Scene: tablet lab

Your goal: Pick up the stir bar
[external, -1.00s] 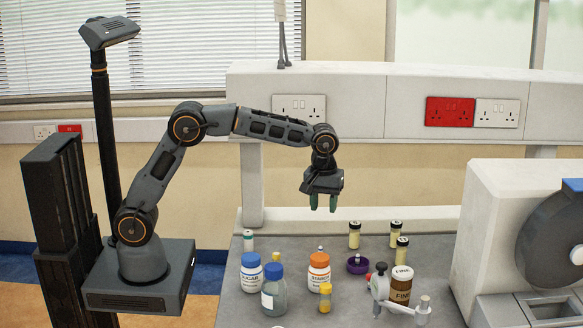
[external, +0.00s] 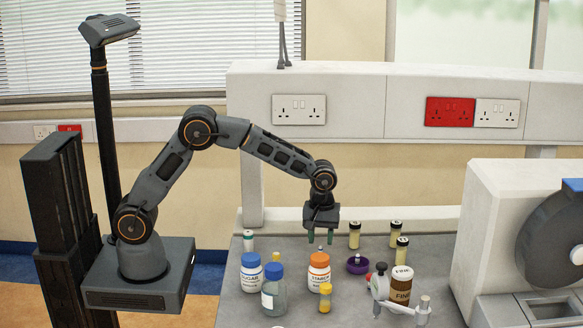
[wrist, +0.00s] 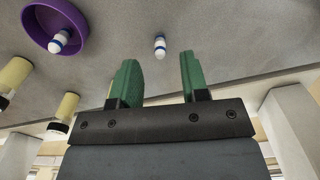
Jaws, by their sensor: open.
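A small white stir bar with a blue band (wrist: 160,46) lies on the bench in the wrist view, just beyond the gap between my green fingers. In the external view it is a tiny pale spot behind the orange-capped bottle, hard to make out. A second, similar white-and-blue bar (wrist: 59,38) is in a purple dish (wrist: 83,22) to the left in the wrist view. My gripper (external: 320,240) is open, pointing down above the bench behind the orange-capped bottle. Its green fingers also show in the wrist view (wrist: 158,72), with nothing between them.
The orange-capped bottle (external: 318,273), blue-capped bottles (external: 251,276) and a small yellow vial (external: 325,298) stand in front of my gripper. The purple dish (external: 357,268), black-capped vials (external: 396,236) and a brown jar (external: 401,286) stand right. A large white machine (external: 505,225) stands far right.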

